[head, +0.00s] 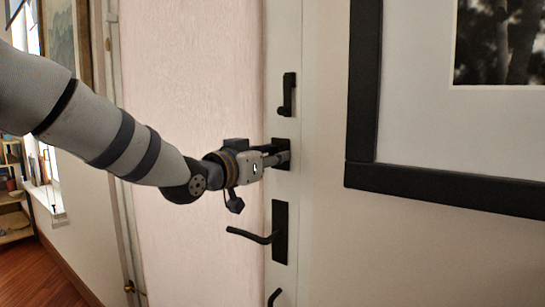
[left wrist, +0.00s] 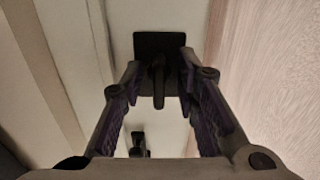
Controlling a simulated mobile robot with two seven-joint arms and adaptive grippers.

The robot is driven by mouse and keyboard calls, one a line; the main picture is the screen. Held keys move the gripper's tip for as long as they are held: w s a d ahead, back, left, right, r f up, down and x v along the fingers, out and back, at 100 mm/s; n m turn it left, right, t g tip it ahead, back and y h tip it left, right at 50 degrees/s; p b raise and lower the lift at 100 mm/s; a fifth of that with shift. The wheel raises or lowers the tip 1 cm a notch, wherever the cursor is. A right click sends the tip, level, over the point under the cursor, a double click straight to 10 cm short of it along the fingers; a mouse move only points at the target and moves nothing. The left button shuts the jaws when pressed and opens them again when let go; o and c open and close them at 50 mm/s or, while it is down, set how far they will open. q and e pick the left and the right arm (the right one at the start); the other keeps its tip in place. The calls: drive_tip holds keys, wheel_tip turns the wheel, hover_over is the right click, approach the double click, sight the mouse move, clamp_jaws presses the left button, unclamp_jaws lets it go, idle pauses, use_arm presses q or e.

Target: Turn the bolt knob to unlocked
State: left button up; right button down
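The bolt knob (left wrist: 158,82) is a dark narrow thumb-turn on a square black plate (left wrist: 158,45), seen in the left wrist view. It stands lengthwise, roughly upright in that picture. In the head view the plate (head: 281,144) shows on the door's pale edge strip, mostly behind my gripper. My left gripper (head: 280,157) reaches it from the left. In the left wrist view its two fingers (left wrist: 160,78) are open on either side of the knob, with gaps visible between each finger and the knob. My right gripper is not in view.
A black latch (head: 287,96) is above the plate, and a black lever handle (head: 254,235) is below it, pointing left. Another dark handle (head: 273,297) is at the bottom edge. A black-framed picture (head: 440,188) hangs close on the right.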

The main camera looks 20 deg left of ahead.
use_arm(q)
drive_tip(key=v, duration=1.2)
